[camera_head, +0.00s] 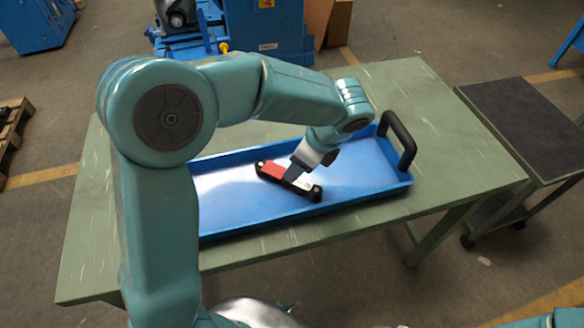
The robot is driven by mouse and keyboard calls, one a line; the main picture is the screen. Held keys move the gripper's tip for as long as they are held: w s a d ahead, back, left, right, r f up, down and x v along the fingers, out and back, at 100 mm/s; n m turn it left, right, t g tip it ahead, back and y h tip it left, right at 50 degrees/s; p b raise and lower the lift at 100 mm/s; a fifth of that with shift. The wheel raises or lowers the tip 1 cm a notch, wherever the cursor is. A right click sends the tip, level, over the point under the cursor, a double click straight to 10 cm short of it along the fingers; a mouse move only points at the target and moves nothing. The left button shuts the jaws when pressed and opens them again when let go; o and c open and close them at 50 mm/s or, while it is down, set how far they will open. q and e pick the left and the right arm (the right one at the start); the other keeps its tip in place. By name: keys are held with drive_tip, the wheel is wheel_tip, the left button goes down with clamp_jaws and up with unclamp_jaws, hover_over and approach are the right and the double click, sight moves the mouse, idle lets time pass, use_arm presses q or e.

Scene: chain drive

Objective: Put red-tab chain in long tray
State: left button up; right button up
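The red-tab chain (271,171) is a short dark link piece with a red part and a pale part. It appears within the long blue tray (230,211), near its middle; I cannot tell if it rests on the floor or is slightly above it. My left gripper (293,175) reaches down from the right side of the chain, its dark fingers at the chain's middle. The fingers' gap is hidden, so I cannot tell whether they grip it. My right gripper is not in view.
The tray lies on a green worktable (443,136) and has a black handle (398,141) at its right end. A dark-topped cart (520,118) stands at the right. Blue machinery (262,28) stands behind. The table's right part is clear.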

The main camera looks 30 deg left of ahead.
use_arm(q)
drive_tip(key=v, duration=0.5)
drive_tip(key=shift+r, duration=0.2)
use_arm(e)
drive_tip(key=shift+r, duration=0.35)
